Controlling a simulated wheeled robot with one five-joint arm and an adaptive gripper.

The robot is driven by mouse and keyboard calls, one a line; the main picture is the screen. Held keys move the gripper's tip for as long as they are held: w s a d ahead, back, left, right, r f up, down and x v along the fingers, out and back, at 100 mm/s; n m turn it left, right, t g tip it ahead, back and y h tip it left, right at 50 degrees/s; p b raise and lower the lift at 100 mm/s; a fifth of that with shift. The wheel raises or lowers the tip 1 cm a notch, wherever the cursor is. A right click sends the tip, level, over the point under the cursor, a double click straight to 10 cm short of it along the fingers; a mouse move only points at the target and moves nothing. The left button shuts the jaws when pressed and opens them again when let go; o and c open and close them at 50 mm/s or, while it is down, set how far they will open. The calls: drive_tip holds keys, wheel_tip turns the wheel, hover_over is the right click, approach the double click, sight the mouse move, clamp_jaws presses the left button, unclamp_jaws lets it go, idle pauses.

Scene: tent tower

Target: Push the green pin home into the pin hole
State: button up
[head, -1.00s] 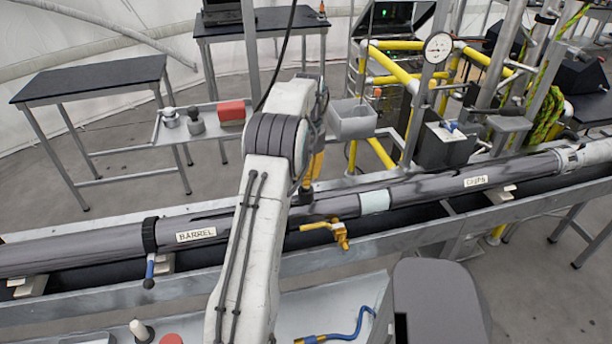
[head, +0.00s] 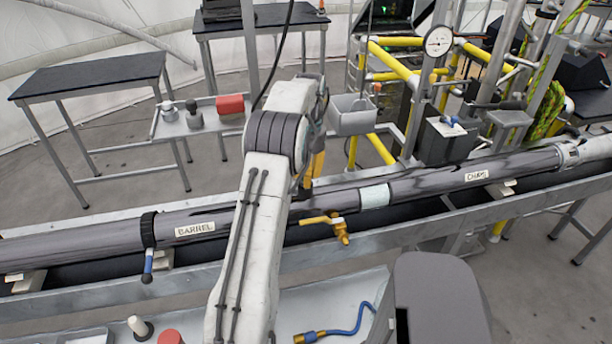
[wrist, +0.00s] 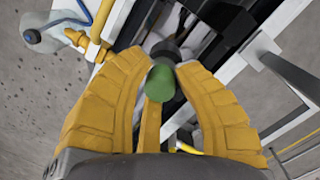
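The green pin (wrist: 163,84) shows its rounded green head in the wrist view, between the yellow fingertips of my gripper (wrist: 165,64). The fingertips come together on either side of it and appear to touch it. A dark round part lies just beyond the head. How deep the pin sits and the pin hole itself are hidden. In the head view my gripper's yellow fingers (head: 319,166) show only partly behind my white arm, over the long grey tube near the BARREL label (head: 195,229). The pin is hidden there.
The long tube (head: 420,184) lies in a metal trough. A yellow valve handle (head: 326,221) stands out at its front. A grey bin (head: 353,121), yellow rails and a gauge (head: 438,41) stand behind. A blue hose (head: 345,328) lies on the front tray.

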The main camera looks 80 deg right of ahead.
drive_tip(key=shift+o, duration=1.2)
drive_tip(key=shift+f, duration=0.15)
drive_tip(key=shift+w, duration=0.1)
drive_tip(key=shift+d+r, duration=0.25)
drive_tip(key=shift+r, duration=1.45)
drive_tip(key=shift+d+r, duration=0.2)
drive_tip(key=shift+r, duration=1.45)
drive_tip(key=shift+s+r, duration=0.2)
drive_tip(key=shift+r, duration=0.35)
